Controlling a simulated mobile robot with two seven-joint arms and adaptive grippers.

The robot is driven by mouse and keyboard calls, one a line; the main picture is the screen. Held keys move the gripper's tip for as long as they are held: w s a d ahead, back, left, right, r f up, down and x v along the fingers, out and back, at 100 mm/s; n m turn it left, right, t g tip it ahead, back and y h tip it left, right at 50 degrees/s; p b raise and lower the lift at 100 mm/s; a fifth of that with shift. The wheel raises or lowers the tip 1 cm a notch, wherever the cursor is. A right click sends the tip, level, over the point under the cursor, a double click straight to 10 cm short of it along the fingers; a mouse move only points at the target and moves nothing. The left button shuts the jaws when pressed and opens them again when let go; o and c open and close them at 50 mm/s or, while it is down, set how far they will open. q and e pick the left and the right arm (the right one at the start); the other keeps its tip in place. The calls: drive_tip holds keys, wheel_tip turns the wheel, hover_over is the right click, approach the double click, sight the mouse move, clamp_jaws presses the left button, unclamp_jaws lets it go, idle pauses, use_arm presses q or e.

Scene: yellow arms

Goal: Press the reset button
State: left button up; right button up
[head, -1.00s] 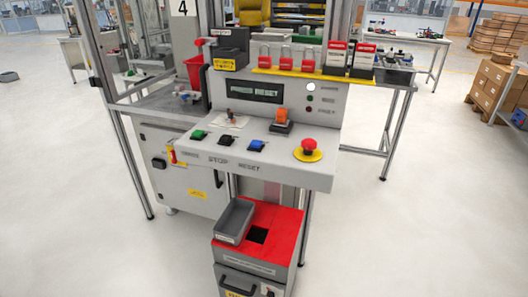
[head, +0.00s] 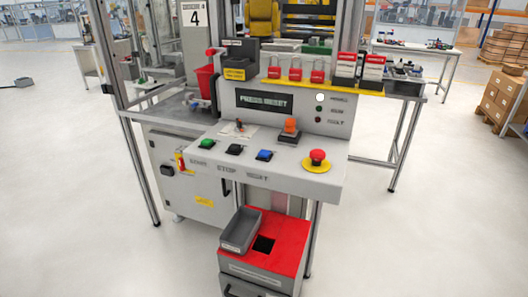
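The blue reset button (head: 264,155) sits on the sloped grey control panel (head: 290,172), above faint lettering that seems to read RESET. A green button (head: 207,143) above START and a black button (head: 235,150) above STOP are to its left. A red mushroom button on a yellow disc (head: 317,157) is to its right. The display (head: 265,101) reads PRESS RESET. Neither of my grippers is in view.
An orange switch (head: 290,126) stands on the panel behind the blue button. Red padlocks (head: 295,72) line a yellow shelf above. A red-topped cabinet (head: 285,245) with a grey tray (head: 240,230) stands below the panel.

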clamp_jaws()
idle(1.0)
